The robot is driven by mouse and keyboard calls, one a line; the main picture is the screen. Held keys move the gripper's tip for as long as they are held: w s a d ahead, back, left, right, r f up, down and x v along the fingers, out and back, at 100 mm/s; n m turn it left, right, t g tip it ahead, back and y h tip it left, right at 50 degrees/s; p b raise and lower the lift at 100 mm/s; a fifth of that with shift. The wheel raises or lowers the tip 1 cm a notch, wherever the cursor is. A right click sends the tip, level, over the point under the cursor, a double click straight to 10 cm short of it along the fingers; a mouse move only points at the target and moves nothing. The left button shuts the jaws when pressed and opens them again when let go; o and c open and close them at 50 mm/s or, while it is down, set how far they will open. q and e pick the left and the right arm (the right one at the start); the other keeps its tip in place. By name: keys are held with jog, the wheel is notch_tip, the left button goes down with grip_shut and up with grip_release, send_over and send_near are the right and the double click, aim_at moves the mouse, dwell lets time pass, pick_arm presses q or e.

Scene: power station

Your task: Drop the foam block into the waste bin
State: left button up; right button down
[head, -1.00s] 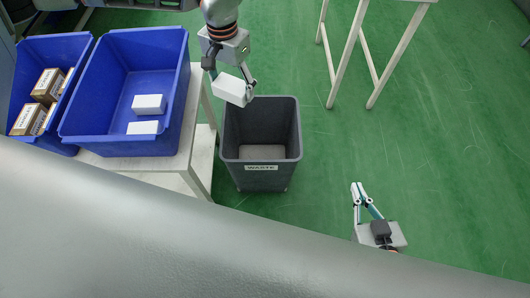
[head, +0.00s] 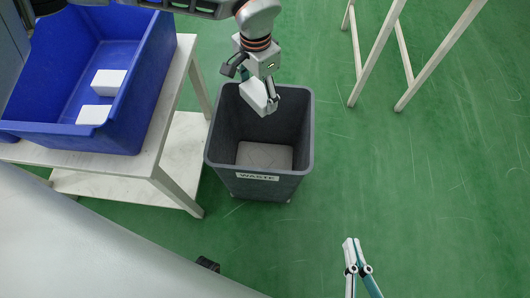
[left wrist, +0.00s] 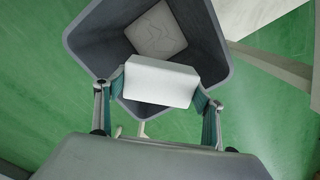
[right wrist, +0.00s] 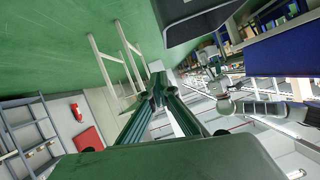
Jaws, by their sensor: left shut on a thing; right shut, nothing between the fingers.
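A white foam block (head: 258,96) is held in my left gripper (head: 259,99), over the far part of the mouth of the grey waste bin (head: 223,170). In the left wrist view the foam block (left wrist: 161,82) sits between both fingers, with the bin (left wrist: 85,42) open beyond it. The bin stands on the floor with a WASTE label; its visible floor looks bare. My right gripper (head: 353,242) is shut and empty, low over the green floor at the right. It also shows in the right wrist view (right wrist: 156,80).
A blue crate (head: 136,105) with two white blocks (head: 108,82) stands on a white table (head: 165,150) left of the bin. White table legs (head: 440,55) stand at the upper right. Green floor is clear to the bin's right.

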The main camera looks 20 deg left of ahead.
pick_arm(q)
notch_tip(320, 180, down, 4)
jog(key=shift+s+r+b, duration=0.1)
jog(key=shift+s+b, duration=0.05)
jog(key=shift+b, duration=0.3)
jog(key=shift+f, duration=0.55)
pick_arm(e)
jog(key=shift+s+a+f+m, duration=0.25)
jog(key=shift+a+m, duration=0.15)
jog(key=shift+a, duration=0.15)
jog(key=shift+s+a+f+m, duration=0.15)
jog(key=shift+s+a+m, duration=0.05)
jog(key=shift+a+m, duration=0.25)
pick_arm(q)
jog(key=o, duration=0.8)
jog(key=shift+r, duration=0.1)
notch_tip(320, 180, up, 12)
jog(key=shift+f, duration=0.1)
